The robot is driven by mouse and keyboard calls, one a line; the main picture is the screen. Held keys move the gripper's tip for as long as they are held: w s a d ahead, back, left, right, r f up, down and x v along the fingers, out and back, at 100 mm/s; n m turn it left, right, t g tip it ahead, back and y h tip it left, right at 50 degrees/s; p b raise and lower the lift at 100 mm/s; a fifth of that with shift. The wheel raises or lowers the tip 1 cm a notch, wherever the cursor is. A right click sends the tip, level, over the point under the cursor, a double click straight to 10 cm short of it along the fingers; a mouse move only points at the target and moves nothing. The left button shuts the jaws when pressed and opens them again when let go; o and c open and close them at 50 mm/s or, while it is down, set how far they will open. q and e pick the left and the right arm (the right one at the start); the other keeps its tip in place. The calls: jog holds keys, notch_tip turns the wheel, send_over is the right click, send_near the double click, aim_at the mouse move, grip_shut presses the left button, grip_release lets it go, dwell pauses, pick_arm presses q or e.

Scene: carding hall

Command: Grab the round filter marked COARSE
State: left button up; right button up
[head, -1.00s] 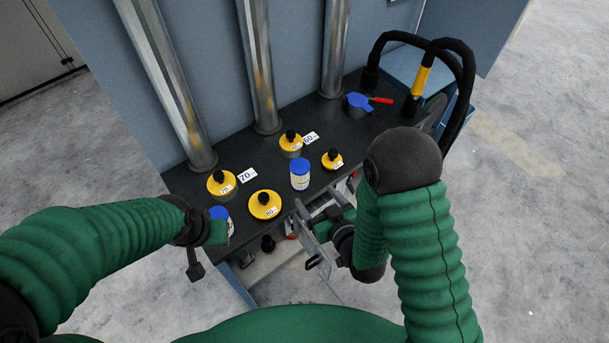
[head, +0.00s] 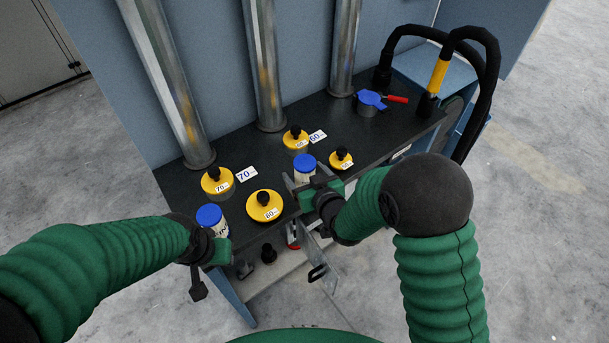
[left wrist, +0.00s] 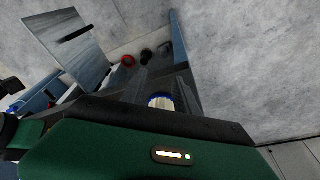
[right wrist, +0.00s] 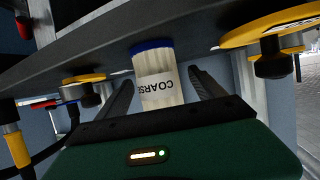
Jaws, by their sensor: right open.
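The round filter marked COARSE (right wrist: 160,82), white with a blue cap, stands upright on the dark shelf. In the right wrist view its label is upside down. My right gripper (head: 306,190) is open in front of it, and the filter shows between the fingers in the right wrist view (right wrist: 157,95). In the head view the filter's blue cap (head: 304,162) shows, while the gripper hides part of its body. My left gripper (head: 216,246) is closed around a second blue-capped white filter (head: 211,219), near the shelf's left end. That filter also shows between the fingers in the left wrist view (left wrist: 160,101); its label is unreadable.
Several yellow lids with black knobs stand around: lid 80 (head: 264,206), lid 70 (head: 217,181), lid 60 (head: 296,138) and a small one (head: 341,160). A blue-topped part with a red handle (head: 371,101) and black hoses (head: 487,95) are at the right. Metal pipes rise behind.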

jog(key=shift+w+f, duration=0.15)
jog(key=shift+w, duration=0.1)
jog(key=c, duration=1.5)
jog(key=shift+c, duration=0.2)
